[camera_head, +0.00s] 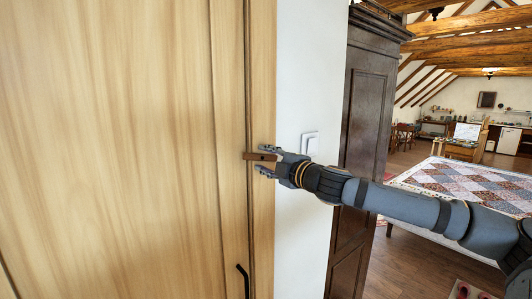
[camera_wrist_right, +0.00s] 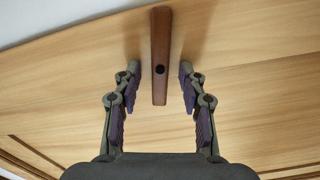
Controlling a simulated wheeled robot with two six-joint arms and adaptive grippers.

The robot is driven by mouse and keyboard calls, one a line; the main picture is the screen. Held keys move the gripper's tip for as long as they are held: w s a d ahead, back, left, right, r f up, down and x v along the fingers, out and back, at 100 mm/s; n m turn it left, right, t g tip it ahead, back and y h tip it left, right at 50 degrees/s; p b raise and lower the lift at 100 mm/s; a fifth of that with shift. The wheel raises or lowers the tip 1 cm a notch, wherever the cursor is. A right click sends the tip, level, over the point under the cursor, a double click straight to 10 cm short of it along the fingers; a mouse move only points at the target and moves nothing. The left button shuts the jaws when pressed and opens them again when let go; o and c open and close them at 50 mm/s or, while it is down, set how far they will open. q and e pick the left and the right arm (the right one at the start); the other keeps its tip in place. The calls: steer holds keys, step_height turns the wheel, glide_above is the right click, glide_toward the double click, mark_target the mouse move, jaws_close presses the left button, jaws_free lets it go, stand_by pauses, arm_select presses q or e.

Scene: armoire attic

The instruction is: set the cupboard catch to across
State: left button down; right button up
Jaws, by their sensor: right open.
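The cupboard catch (camera_head: 252,156) is a short brown wooden bar on the pale wooden cupboard front (camera_head: 120,150). In the head view it lies about level, over the vertical groove near the front's right edge. My right gripper (camera_head: 264,159) comes in from the right and is open, with one finger above the catch and one below. In the right wrist view the catch (camera_wrist_right: 160,40) has a dark round pivot, and its near end sits between the open fingers (camera_wrist_right: 159,82), with a gap on each side. My left gripper is not in view.
A black handle (camera_head: 243,280) is low on the cupboard front. To the right are a white wall with a switch plate (camera_head: 310,144), a dark armoire (camera_head: 365,110) and a bed with a patchwork cover (camera_head: 460,180). The space before the cupboard front looks clear.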

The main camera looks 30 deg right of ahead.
jaws_close()
steer(key=shift+f+n+b, duration=0.2)
steer(key=shift+n+b, duration=0.2)
steer(key=shift+n, duration=0.5)
steer(key=shift+r+n, duration=0.1)
steer(key=shift+n, duration=0.5)
jaws_free()
steer(key=shift+r, duration=0.1)
